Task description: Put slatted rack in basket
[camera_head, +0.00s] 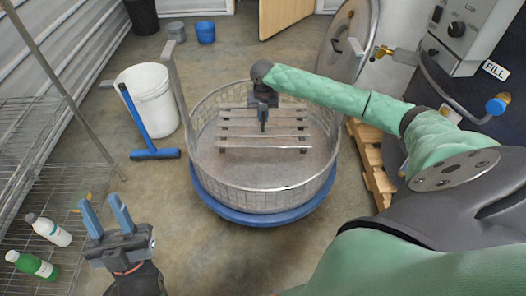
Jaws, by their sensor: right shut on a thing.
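The slatted rack (285,141) is a flat set of several pale slats on cross bars. It shows inside the round wire mesh basket (262,200), toward the back and middle. The basket stands on a blue round base (260,219). I cannot tell whether the rack touches the basket floor. My left gripper (106,215) is at the lower left, open and empty, away from the basket.
A white bucket (147,98) and a blue squeegee (150,153) are left of the basket. A wire shelf (40,150) with two bottles (47,230) stands at far left. A wooden pallet (371,165) and a steel vessel with an open round lid are at right.

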